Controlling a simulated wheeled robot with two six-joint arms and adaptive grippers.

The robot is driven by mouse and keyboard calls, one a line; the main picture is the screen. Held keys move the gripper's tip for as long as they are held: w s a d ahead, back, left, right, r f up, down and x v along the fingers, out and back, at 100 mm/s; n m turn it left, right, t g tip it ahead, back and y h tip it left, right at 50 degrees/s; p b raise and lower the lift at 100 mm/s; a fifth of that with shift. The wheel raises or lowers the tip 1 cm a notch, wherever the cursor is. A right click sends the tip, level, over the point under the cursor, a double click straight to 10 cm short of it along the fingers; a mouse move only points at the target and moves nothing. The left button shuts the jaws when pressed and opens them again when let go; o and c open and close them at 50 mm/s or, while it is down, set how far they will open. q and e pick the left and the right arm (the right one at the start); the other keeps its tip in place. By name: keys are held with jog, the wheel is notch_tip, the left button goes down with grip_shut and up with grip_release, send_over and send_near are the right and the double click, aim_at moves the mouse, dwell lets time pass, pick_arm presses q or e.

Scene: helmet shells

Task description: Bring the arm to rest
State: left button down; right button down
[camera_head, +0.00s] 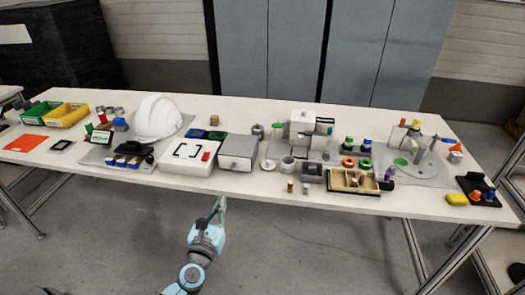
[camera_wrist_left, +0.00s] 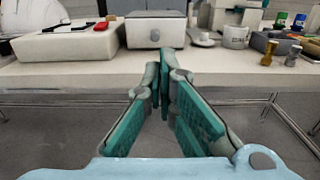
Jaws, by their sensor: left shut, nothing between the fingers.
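My left gripper (camera_head: 219,203) is in front of the table's near edge, below the grey drawer box, with my arm coming up from the bottom of the head view. In the left wrist view its green-padded fingers (camera_wrist_left: 165,62) meet at the tips and hold nothing. The fingers point toward the table's front edge, apart from everything on it. My right gripper does not show in either view.
The long table (camera_head: 330,197) carries a white helmet shell (camera_head: 157,118), a white case (camera_head: 185,157), a grey drawer box (camera_head: 238,151), a wooden divided tray (camera_head: 352,188) and yellow and green bins (camera_head: 62,116). The floor before the table is clear.

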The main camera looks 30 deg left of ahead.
pick_arm(q)
jog(key=shift+s, duration=0.1)
jog(key=s+d+f+m+g+h, duration=0.2)
jog(key=s+f+m+g, duration=0.3)
jog(key=f+m, duration=0.9)
jog(key=s+d+f+m+g+h, duration=0.2)
jog(key=s+f+m, duration=0.5)
jog(key=f+m, duration=0.65)
jog(key=s+d+f+m+g, duration=0.2)
jog(key=s+f+m+g, duration=0.1)
jog(key=s, duration=0.6)
jog(key=s+d+f+m+g+p, duration=0.1)
jog(key=s+f+m+g, duration=0.2)
jog(key=s, duration=0.7)
jog(key=s+d+f+m+g+p, duration=0.1)
jog(key=s+f+m, duration=0.4)
jog(key=s, duration=0.5)
jog(key=shift+d+f+m+g, duration=0.15)
jog(key=shift+d+m+g, duration=0.6)
jog(key=shift+g, duration=0.25)
